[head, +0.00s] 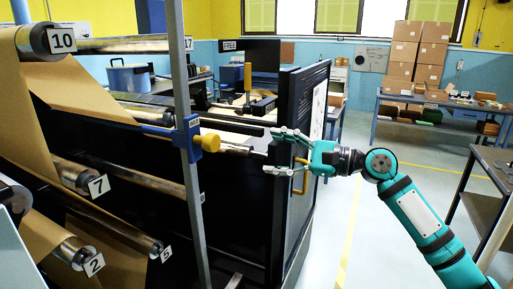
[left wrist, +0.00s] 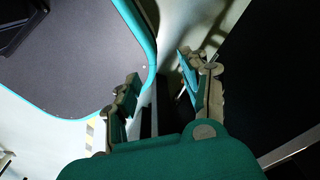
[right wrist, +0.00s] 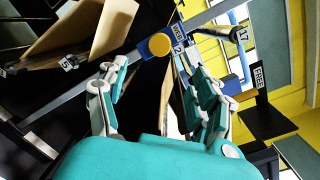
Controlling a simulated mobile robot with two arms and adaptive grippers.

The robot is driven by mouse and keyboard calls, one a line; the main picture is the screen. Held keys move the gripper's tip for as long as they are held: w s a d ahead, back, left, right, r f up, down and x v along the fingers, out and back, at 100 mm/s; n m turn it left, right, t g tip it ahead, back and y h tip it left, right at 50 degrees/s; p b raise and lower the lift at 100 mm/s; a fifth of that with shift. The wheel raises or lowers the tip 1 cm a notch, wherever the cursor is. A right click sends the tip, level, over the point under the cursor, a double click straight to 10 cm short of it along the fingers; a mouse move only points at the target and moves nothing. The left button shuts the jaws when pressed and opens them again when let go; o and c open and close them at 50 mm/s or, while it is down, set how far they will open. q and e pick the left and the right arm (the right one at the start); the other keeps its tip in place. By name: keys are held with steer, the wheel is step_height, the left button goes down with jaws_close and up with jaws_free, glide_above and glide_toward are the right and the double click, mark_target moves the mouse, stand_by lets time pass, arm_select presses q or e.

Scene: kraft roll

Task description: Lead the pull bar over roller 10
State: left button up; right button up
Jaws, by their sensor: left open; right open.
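In the head view, the brown paper runs over roller 10 (head: 50,40) at upper left and slopes down to what looks like the blue pull bar (head: 157,128), which ends in a yellow knob (head: 207,143). The bar's far end is hidden. My left gripper (left wrist: 155,100) is open and empty in the left wrist view, outside the head view.
Rollers 7 (head: 75,175), 5 (head: 140,240) and 2 (head: 75,252) sit lower left; roller 17 (right wrist: 215,30) is high behind. A dark cabinet panel (head: 302,110) with a yellow handle stands by my right gripper.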

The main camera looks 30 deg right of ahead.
mark_target(217, 143)
steer(key=p+x, duration=0.4)
steer(key=x, duration=1.1)
steer(key=shift+w+p, duration=0.15)
steer(key=shift+p, duration=0.2)
arm_select(q)
steer(key=shift+s+d+r, duration=0.1)
steer(key=shift+s+r, duration=0.1)
steer(key=shift+r, duration=1.05)
steer(key=shift+s+d+r, duration=0.1)
steer(key=shift+s+r, duration=0.1)
steer(key=shift+r, duration=1)
arm_select(e)
steer(key=shift+x, duration=0.9)
arm_select(q)
steer(key=shift+a, duration=0.1)
arm_select(e)
steer(key=shift+f, duration=0.15)
steer(key=shift+c, duration=0.3)
jaws_close()
steer(key=shift+f+p, duration=0.15)
steer(key=shift+p, duration=0.25)
arm_select(q)
steer(key=shift+r, duration=0.35)
